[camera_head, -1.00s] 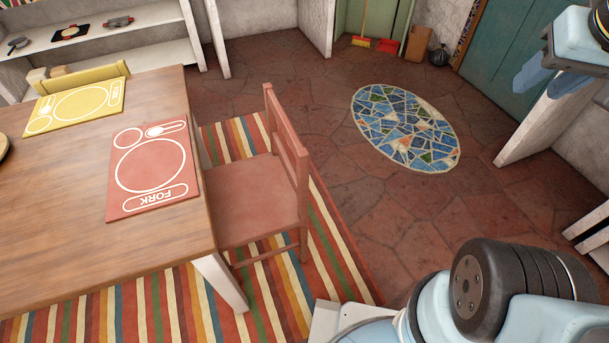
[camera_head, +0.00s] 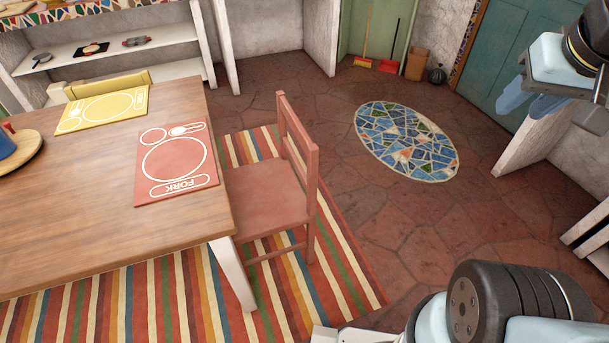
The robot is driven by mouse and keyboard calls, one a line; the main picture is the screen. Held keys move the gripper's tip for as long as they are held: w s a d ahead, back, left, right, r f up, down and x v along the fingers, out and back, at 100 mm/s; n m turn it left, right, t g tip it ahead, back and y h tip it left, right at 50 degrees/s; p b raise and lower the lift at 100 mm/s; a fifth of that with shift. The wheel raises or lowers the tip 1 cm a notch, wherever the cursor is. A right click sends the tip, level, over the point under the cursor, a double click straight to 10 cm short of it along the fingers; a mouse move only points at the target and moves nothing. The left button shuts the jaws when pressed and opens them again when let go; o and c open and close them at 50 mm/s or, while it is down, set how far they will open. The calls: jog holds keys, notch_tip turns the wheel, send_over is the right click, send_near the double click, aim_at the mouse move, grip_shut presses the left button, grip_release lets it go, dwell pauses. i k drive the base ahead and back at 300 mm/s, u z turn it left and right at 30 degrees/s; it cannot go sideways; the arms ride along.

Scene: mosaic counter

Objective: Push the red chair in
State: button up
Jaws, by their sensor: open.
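The red chair (camera_head: 265,195) stands at the right side of the wooden table (camera_head: 90,235), upright. Its backrest faces away from the table. The front of its seat is close to the table edge, and I cannot tell how far it reaches beneath the top. A red placemat (camera_head: 176,168) lies on the table in front of the chair. My gripper (camera_head: 530,98) is in the upper right of the view, in the air, open and empty. It is well apart from the chair.
A striped rug (camera_head: 110,305) lies under the table and chair. Stone floor with an oval mosaic (camera_head: 406,140) is clear right of the chair. A yellow chair (camera_head: 105,85) stands at the table's far side. White wall ends (camera_head: 545,125) stand at the right.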

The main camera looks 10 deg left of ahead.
aim_at(268, 197)
jog(key=u, duration=0.1)
jog(key=i, duration=0.9)
jog(key=z, duration=0.1)
